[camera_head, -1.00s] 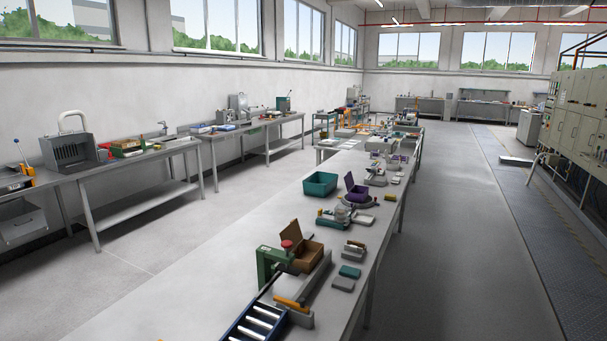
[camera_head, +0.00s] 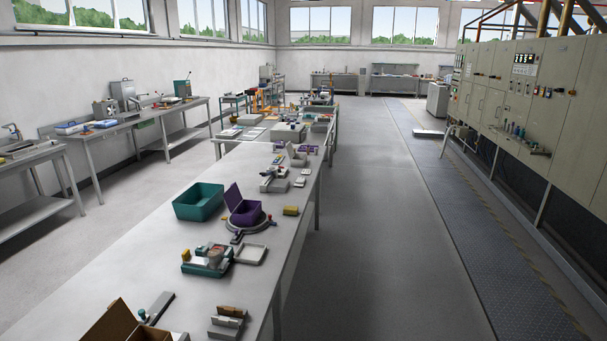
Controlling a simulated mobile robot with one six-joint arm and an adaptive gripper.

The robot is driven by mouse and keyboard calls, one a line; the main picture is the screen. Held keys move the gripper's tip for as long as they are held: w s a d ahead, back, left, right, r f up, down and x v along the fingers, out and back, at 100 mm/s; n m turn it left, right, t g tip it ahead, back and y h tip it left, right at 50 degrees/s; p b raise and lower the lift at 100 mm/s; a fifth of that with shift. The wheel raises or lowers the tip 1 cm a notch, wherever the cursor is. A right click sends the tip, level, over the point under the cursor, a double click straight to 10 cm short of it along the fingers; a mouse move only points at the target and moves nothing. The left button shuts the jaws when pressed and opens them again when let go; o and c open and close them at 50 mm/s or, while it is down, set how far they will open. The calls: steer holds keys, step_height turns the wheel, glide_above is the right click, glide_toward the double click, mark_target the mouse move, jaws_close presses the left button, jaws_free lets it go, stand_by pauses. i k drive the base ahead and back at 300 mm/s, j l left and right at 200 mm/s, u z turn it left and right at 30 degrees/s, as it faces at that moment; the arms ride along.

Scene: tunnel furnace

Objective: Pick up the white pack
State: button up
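I cannot tell for sure which thing is the white pack. Small whitish blocks (camera_head: 300,182) lie near the right edge of the long table (camera_head: 125,270), past the purple box. A flat pale tray (camera_head: 250,254) lies nearer, beside a teal fixture (camera_head: 206,262). Farther back, a larger pale box (camera_head: 288,132) stands on the table. My gripper is not in view.
A teal bin (camera_head: 198,202) and an open purple box (camera_head: 243,208) stand on the table. A cardboard box (camera_head: 130,325) is at the near edge. The aisle floor (camera_head: 370,240) right of the table is clear, beside grey cabinets (camera_head: 540,100).

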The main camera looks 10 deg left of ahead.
mark_target(300, 181)
steer(key=i, duration=1.95)
steer(key=i+u, duration=0.15)
steer(key=i, duration=0.35)
steer(key=i+u, duration=0.15)
steer(key=i, duration=0.35)
steer(key=i+l+u, duration=0.15)
steer(key=i, duration=0.3)
steer(key=i+l+u, duration=0.15)
steer(key=i, duration=0.35)
steer(key=i+j+u, duration=0.3)
steer(key=i+u, duration=0.3)
steer(key=i, duration=0.2)
